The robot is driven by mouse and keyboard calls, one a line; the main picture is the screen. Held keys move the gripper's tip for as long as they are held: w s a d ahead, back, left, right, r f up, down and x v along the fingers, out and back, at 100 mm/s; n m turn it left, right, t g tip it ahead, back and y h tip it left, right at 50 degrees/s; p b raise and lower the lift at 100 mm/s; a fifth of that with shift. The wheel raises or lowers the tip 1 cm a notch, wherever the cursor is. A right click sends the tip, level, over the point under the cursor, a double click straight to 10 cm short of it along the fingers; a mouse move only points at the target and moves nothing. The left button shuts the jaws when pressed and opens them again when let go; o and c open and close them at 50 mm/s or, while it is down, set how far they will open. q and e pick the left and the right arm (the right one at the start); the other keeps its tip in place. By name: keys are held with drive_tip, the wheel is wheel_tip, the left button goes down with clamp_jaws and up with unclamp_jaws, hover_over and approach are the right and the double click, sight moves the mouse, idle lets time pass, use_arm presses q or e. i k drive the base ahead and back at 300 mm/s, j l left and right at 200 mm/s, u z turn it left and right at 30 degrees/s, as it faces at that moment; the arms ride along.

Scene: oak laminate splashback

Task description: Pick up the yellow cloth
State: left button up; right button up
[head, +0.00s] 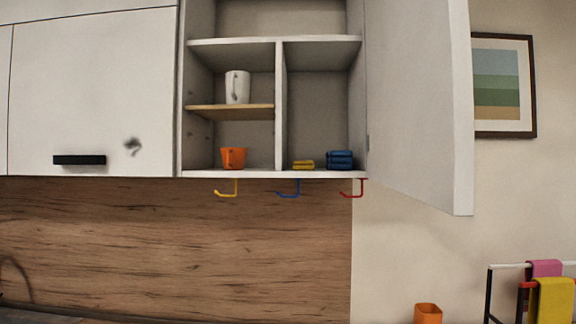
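A yellow cloth (554,300) hangs over a rail of the rack at the lower right of the head view; its lower end is cut off by the frame edge. A small folded yellow stack (303,165), which looks like cloth, lies on the bottom shelf of the open wall cabinet, beside a folded dark blue stack (340,160). Neither of my grippers is in view.
The rack (489,293) also holds a pink cloth (545,268). An orange container (428,314) stands left of it. The cabinet door (420,100) stands open on the right. An orange cup (233,158), a white mug (237,87) and coloured hooks (290,190) are at the cabinet.

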sight(298, 166)
drive_tip(key=i+j, duration=0.1)
drive_tip(key=i+j+z, duration=0.25)
drive_tip(key=z, duration=0.2)
drive_tip(key=i+j+z, duration=0.15)
drive_tip(key=j+z, duration=0.35)
